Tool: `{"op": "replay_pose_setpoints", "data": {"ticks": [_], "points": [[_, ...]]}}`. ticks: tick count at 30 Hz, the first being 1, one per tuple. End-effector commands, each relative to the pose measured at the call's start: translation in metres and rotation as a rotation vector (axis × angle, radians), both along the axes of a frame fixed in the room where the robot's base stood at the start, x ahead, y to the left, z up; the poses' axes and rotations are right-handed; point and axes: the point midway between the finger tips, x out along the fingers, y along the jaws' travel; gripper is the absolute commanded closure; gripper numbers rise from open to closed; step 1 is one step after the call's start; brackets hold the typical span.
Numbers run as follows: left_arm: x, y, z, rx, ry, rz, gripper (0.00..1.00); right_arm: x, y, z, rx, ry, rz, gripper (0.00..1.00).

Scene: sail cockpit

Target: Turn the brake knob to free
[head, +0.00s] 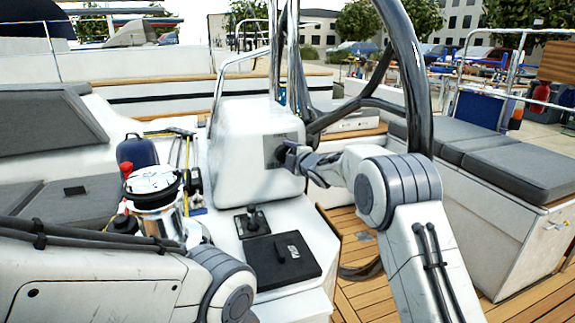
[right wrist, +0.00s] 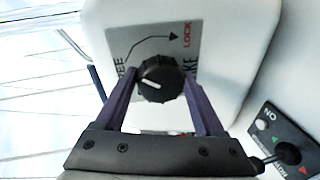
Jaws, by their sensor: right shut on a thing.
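The brake knob (right wrist: 160,79) is round and black, with a short white mark on its left part, towards the FREE side. It sits on a grey panel (right wrist: 120,38) with a curved arrow, a red LOCK label at the upper right and partly hidden lettering at the left. My right gripper (right wrist: 162,92) has its two dark fingers on either side of the knob and is shut on it. In the head view my right gripper (head: 287,156) reaches the panel on the white pedestal (head: 235,150) and hides the knob. My left gripper is out of view.
A black-and-white control plate (right wrist: 285,145) with a lever lies right of the pedestal in the wrist view. The steering wheel rim (head: 408,70) stands close beside my right arm. Grey cushions (head: 500,160) line the right bench.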

Motion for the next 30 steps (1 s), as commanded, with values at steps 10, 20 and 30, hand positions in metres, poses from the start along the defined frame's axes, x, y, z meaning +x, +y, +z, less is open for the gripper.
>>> {"op": "replay_pose_setpoints", "data": {"ticks": [10, 20, 30], "points": [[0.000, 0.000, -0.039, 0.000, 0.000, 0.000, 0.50, -0.001, 0.004, -0.006, -0.304, -0.097, 0.032, 0.85], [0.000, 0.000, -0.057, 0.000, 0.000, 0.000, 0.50, -0.001, 0.005, -0.004, -0.515, -0.163, 0.051, 0.85], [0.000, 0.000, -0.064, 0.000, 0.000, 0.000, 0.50, -0.001, 0.005, -0.003, -0.607, -0.191, 0.059, 0.85]]}}
